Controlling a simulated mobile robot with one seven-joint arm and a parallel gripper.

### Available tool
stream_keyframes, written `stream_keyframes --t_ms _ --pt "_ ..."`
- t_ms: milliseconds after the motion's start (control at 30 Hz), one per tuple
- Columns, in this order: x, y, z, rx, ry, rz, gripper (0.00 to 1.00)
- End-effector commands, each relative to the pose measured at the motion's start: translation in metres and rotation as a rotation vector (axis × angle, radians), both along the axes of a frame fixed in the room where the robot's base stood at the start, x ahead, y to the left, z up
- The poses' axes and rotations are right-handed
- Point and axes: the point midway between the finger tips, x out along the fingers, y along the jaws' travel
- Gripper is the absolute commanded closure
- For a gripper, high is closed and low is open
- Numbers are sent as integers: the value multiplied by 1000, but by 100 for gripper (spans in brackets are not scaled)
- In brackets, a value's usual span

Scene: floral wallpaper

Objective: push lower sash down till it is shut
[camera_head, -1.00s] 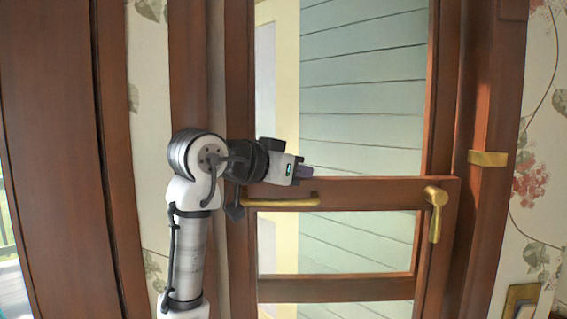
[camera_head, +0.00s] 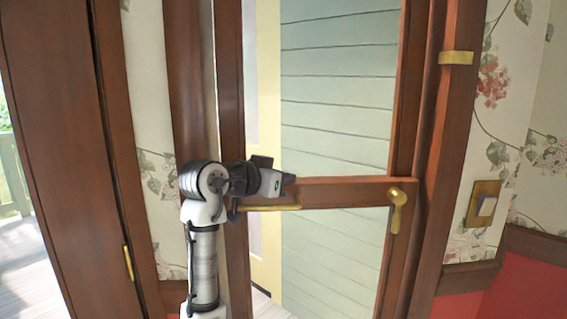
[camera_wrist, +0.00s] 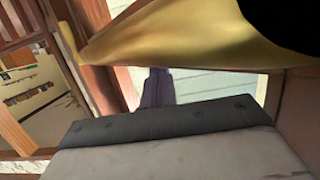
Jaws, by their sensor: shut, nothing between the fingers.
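The lower sash's brown rail (camera_head: 345,189) crosses the window in the head view. It carries a brass bar handle (camera_head: 272,208) at left and a brass lever (camera_head: 397,207) at right. Pale glass or open space shows above and below the rail. The sash's bottom edge is out of view. My gripper (camera_head: 288,179) is shut and empty at the rail's left part, above the brass bar; whether it touches the rail I cannot tell. In the wrist view my dark purple fingers (camera_wrist: 157,88) show below a large brass shape, probably the handle.
A brown side frame with a brass plate (camera_head: 456,57) stands right of the window. A light switch (camera_head: 485,206) is on the floral wallpaper. A brown panel (camera_head: 55,160) stands at left, with railing and pale floor beyond it.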

Motion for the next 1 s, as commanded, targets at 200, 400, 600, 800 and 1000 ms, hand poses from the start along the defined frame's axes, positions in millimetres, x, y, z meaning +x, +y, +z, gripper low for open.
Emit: stream_keyframes --t_ms 200,400,600,800,1000 --pt "0 0 -29 0 1 0 100" --pt "0 0 -34 0 2 0 100" --pt "0 1 -35 1 5 0 100" --pt "1 0 -34 1 7 0 100" --pt "6 -7 -13 0 2 -2 100"
